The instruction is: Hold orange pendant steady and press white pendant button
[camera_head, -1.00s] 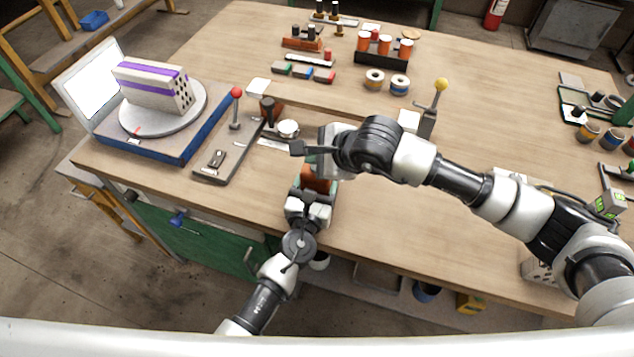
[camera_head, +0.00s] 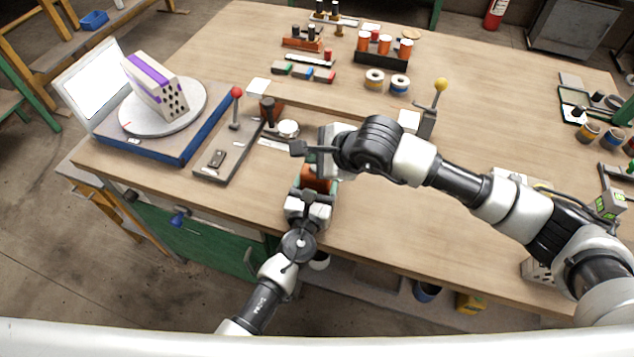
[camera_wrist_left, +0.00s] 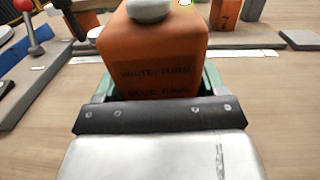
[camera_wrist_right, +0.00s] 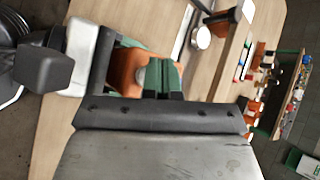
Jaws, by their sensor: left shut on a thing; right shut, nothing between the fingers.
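The orange pendant (camera_head: 316,178) stands between the fingers of my left gripper (camera_head: 318,188), near the table's front edge. In the left wrist view the pendant (camera_wrist_left: 155,60) fills the middle, with dark lettering on its near face and a pale rounded button (camera_wrist_left: 150,9) on top. My right gripper (camera_head: 314,165) is shut and empty, right above the pendant. In the right wrist view its green fingertips (camera_wrist_right: 162,78) overlap the pendant (camera_wrist_right: 124,68), beside a pale spot on it. Whether they touch the button is hidden.
A hollow brick (camera_head: 158,88) with a purple stripe stands on a round turntable (camera_head: 130,128) at the left. A red-knobbed lever (camera_head: 236,108) stands between it and the pendant. A yellow-knobbed lever (camera_head: 437,100) stands behind my right arm.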

